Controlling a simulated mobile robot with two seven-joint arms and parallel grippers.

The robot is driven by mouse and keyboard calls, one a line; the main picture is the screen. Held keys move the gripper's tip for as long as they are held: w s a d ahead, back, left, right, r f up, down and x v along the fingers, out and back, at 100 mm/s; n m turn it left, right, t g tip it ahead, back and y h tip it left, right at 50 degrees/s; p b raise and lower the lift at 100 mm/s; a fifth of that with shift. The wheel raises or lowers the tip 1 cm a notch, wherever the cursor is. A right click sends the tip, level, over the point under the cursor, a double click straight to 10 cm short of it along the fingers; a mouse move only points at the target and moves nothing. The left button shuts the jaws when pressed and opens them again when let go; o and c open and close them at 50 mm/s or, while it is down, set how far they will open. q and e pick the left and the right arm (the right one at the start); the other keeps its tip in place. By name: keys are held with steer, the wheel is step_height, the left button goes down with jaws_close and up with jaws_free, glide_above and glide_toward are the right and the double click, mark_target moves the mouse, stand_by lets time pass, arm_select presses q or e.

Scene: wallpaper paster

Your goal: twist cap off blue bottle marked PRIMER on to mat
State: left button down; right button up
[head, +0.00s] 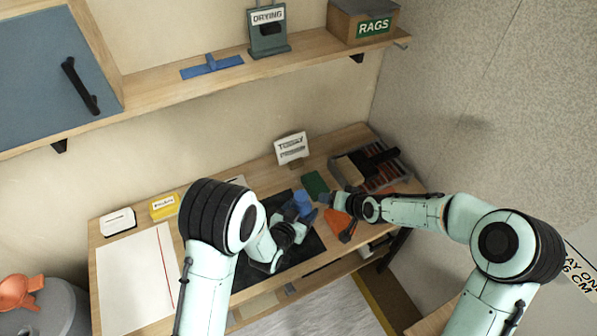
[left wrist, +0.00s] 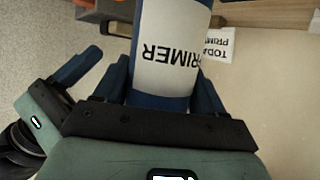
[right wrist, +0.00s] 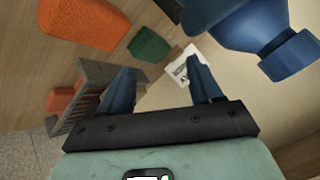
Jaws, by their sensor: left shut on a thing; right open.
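The blue bottle (left wrist: 168,45) has a white label reading PRIMER, upside down in the left wrist view. My left gripper (head: 290,218) is shut on it above the dark mat (head: 308,249); the bottle (head: 302,202) is partly hidden in the head view. In the right wrist view the bottle (right wrist: 238,22) is at the upper right, with a wider blue end, apparently the cap (right wrist: 290,55), on a narrower neck. My right gripper (right wrist: 161,86) is open and empty, beside the bottle and not around the cap. In the head view it (head: 327,197) is just right of the bottle.
A sign (head: 291,147) stands at the back. A green block (head: 314,185), an orange block (head: 341,225) and a rack (head: 385,176) lie on the right. A yellow box (head: 163,206) and paper (head: 135,275) are on the left. The shelf (head: 160,85) overhangs the back.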

steer(key=w+a+r+g, duration=0.1)
steer(key=w+a+r, duration=0.2)
steer(key=a+r, duration=0.2)
step_height(320, 180, up, 10)
steer(key=m+g+h, duration=0.5)
steer(key=m, duration=0.1)
glide_above(299, 195)
steer(key=shift+w+a+f, duration=0.15)
steer(key=shift+w+f, duration=0.05)
steer(key=shift+w, duration=0.25)
steer(key=shift+s+r+m+g, duration=0.3)
steer(key=shift+s+r+m, duration=0.05)
steer(key=shift+s+m, duration=0.05)
steer(key=shift+f, duration=3.9)
